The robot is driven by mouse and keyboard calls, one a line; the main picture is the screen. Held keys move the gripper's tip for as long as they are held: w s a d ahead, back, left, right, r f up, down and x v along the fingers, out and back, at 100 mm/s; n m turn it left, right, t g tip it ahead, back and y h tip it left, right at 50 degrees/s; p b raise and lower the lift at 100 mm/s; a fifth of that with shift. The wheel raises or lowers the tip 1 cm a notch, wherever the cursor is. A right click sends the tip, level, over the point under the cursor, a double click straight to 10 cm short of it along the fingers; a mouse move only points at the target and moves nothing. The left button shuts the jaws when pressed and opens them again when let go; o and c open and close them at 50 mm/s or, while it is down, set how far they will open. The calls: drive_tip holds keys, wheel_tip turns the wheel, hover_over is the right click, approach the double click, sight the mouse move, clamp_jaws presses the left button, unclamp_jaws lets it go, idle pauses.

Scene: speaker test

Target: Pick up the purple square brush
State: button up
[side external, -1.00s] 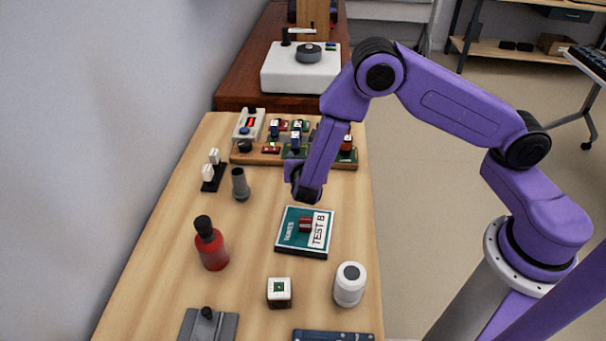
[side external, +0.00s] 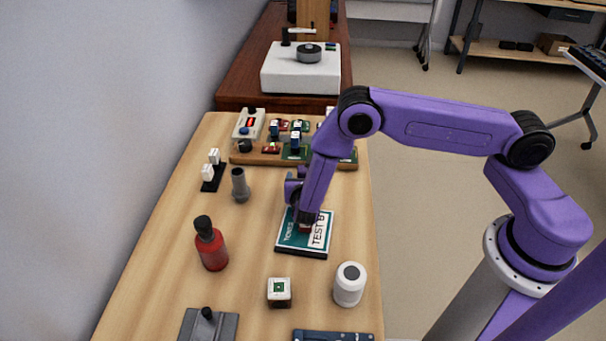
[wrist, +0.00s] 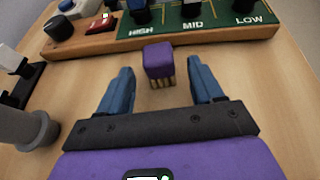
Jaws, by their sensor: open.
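The purple square brush (wrist: 158,60) shows in the wrist view as a small purple block with tan bristles below it. It stands on the wooden table in front of the HIGH/MID/LOW board. My gripper (wrist: 160,72) is open, with one blue finger on each side of the brush's line. The brush sits between and slightly beyond the fingertips, with a gap on both sides. In the side external view I cannot clearly make out the brush near my purple arm.
The wooden board (side external: 270,159) with knobs and blocks lies close beyond the brush. A grey cylinder (side external: 240,186) and black-based white pieces (side external: 212,172) stand left. The TEST B pad (side external: 290,249) lies under my wrist. A red bottle (side external: 211,248) and white jar (side external: 349,284) stand nearer.

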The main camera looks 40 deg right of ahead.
sight(303, 176)
drive_tip(key=shift+x, duration=1.65)
drive_tip(key=c, duration=1.1)
drive_tip(key=shift+o, duration=0.2)
drive_tip(key=shift+r, duration=0.15)
